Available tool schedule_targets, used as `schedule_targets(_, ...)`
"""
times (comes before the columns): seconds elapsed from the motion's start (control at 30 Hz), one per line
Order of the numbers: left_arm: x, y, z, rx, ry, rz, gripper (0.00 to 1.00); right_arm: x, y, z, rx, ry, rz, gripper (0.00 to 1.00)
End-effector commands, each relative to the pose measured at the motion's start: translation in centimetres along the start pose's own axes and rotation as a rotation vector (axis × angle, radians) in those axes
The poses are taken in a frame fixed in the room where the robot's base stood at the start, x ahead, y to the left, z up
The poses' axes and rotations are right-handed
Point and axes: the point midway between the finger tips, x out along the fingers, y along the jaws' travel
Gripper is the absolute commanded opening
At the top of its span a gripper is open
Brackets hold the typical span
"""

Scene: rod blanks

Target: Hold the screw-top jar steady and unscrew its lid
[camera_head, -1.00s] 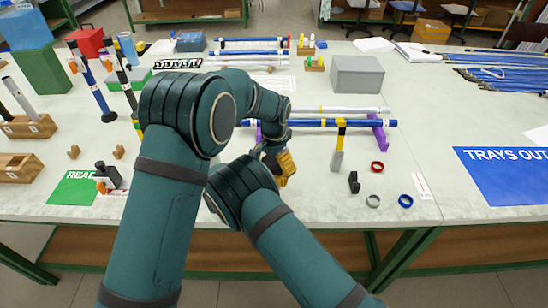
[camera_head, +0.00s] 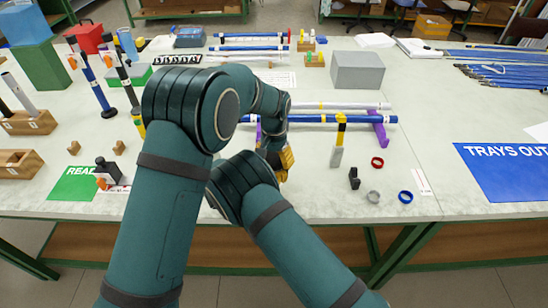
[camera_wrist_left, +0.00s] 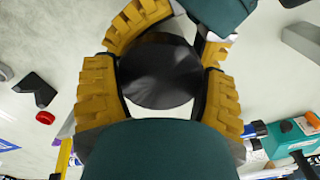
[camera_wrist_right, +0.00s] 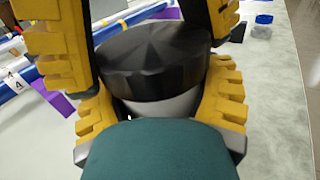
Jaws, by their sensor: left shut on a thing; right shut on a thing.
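The screw-top jar has a dark, round lid (camera_wrist_left: 160,72), seen from above in the left wrist view. In the right wrist view, the pale jar body (camera_wrist_right: 165,106) shows just below the lid. My left gripper (camera_wrist_left: 162,85) has its yellow fingers on either side of the lid. My right gripper (camera_wrist_right: 160,105) comes from the side, with its yellow fingers around the jar body. Both are shut on the jar. The lid sits on the body; whether it has loosened cannot be told. In the head view my arms hide the jar.
A blue tube (camera_head: 345,123) on purple stands (camera_head: 379,128) lies behind the grippers. A yellow-and-black handled tool (camera_head: 339,140), a black block (camera_head: 354,178) and red (camera_head: 377,162), grey and blue rings lie to the right. A grey box (camera_head: 357,71) stands farther back.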

Motion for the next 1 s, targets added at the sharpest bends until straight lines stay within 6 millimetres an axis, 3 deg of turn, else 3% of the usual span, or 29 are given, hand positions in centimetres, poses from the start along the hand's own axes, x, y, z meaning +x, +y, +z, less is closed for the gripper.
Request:
schedule_targets(0.43, -0.2, 0.0, 0.0, 0.002, 0.000, 0.000, 0.31, 0.0, 0.0, 0.0, 0.000, 0.000, 0.000, 0.00)
schedule_targets(1.0, -1.9, 0.0, 0.0, 0.002, 0.000, 0.000, 0.31, 0.0, 0.0, 0.0, 0.000, 0.000, 0.000, 0.00)
